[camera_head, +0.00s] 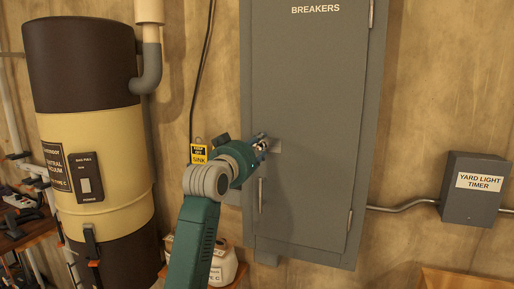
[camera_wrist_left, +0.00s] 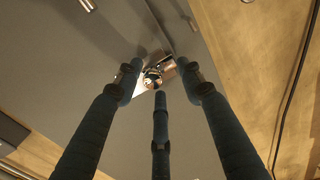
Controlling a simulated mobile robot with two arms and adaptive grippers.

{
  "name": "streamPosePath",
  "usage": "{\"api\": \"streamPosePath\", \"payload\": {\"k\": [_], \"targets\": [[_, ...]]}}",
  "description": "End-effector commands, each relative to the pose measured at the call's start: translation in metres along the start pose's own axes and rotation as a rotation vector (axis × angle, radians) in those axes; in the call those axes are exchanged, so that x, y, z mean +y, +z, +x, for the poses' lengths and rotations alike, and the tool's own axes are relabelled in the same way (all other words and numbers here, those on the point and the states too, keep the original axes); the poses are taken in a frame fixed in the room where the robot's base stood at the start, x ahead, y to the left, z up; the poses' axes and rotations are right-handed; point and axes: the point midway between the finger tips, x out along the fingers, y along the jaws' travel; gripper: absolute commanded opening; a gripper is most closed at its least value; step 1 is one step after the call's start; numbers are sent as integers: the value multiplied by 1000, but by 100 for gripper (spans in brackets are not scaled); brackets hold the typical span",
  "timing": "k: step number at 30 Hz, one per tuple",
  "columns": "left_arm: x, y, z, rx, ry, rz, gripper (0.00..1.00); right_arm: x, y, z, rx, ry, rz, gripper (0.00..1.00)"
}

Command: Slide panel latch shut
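The panel is a tall grey breaker box with a door (camera_head: 310,120) labelled BREAKERS, on the wall in the head view. Its latch is a shiny metal piece with a knob (camera_wrist_left: 153,77) at the door's left edge; the metal plate (camera_head: 275,146) shows just past my fingers. My left gripper (camera_head: 262,143) is at the latch, partly hiding it. In the left wrist view its three dark fingers (camera_wrist_left: 160,84) are spread around the knob, with gaps visible between the tips. I cannot tell whether any tip touches it. My right gripper is not in view.
A vertical door handle (camera_head: 261,195) sits below the latch. A yellow tag (camera_head: 198,154) hangs left of the panel. A brown and cream vacuum canister (camera_head: 100,140) stands at left. A white jug (camera_head: 224,267) is below.

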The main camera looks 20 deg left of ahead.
Motion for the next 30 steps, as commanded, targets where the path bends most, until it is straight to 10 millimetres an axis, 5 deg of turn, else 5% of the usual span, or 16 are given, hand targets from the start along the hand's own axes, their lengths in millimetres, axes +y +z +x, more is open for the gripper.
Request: {"api": "streamPosePath", "payload": {"k": [8, 21, 30], "targets": [[0, 1, -20, 0, 1, 0, 39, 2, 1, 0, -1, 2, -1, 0], [-2, 0, -104, 2, -2, 0, 39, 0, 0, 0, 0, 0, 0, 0], [-2, 0, -121, 0, -1, -1, 39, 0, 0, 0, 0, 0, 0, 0]]}}
